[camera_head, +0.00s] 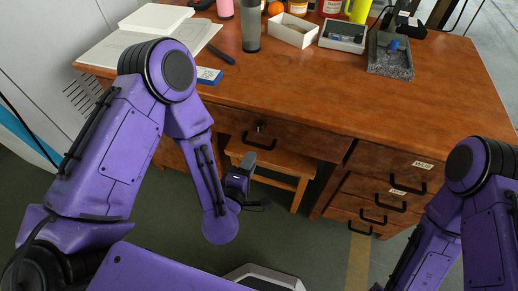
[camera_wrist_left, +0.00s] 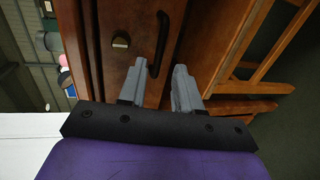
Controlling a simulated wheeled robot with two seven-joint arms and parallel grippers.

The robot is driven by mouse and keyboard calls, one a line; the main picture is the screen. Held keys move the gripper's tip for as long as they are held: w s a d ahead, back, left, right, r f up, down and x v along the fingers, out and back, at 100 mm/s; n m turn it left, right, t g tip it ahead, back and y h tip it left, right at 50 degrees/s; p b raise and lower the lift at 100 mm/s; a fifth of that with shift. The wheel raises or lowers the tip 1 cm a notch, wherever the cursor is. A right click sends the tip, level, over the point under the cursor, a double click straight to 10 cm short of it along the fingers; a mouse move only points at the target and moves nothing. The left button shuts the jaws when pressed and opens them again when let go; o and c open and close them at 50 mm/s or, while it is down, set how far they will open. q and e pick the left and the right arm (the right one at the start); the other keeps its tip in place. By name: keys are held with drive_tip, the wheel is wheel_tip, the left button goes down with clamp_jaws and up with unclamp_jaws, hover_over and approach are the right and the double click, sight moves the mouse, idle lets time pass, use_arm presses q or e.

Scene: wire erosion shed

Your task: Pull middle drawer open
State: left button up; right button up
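The middle drawer (camera_head: 290,139) is the wide brown drawer under the desktop, and it looks closed. It has a lock (camera_head: 260,126) and a black bar handle (camera_head: 260,141) below the lock. My left gripper (camera_head: 248,161) is just in front of and below the handle. In the left wrist view the two grey fingers (camera_wrist_left: 160,68) are apart, with nothing held. The handle (camera_wrist_left: 162,42) runs ahead between the fingertips there, nearer the left finger. I cannot tell whether they touch. My right arm shows at the right edge, its gripper out of view.
A wooden stool (camera_head: 284,164) stands under the drawer. Several smaller drawers (camera_head: 386,167) with black handles stack at the right. The desktop (camera_head: 300,88) holds a white box (camera_head: 293,31), a grey tray (camera_head: 390,58), bottles and a blue card (camera_head: 209,75). Open floor lies in front.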

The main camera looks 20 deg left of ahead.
sight(258, 145)
use_arm(q)
drive_tip(key=x, duration=0.8)
drive_tip(key=shift+w, duration=0.35)
clamp_jaws()
